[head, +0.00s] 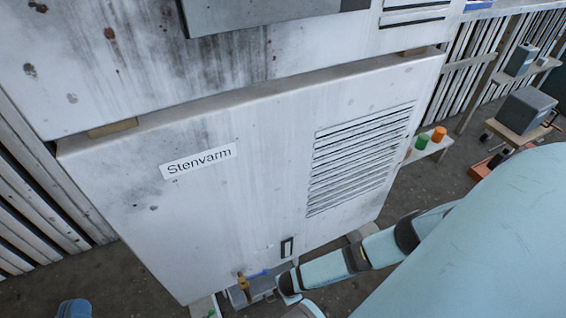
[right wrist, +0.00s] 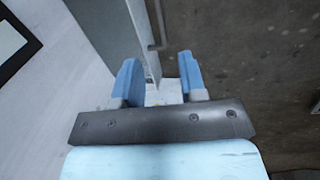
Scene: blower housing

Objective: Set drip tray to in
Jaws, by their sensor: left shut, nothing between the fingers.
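A grey tray-like part (head: 262,287) shows under the lower edge of the white Stenvarm housing (head: 250,180) in the head view; it looks like the drip tray. I cannot tell how far out it is. My right arm comes in from the right and reaches beside it. My right gripper (right wrist: 160,80) is open in the right wrist view, with a gap between its blue fingers. A grey edge and a thin bent rod (right wrist: 155,35) lie just beyond them. My left gripper (head: 73,308) barely shows at the bottom left, shut and away from the housing.
Shelves with orange and green cups (head: 438,134) and grey boxes (head: 526,108) stand at right. A slatted wall is at left.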

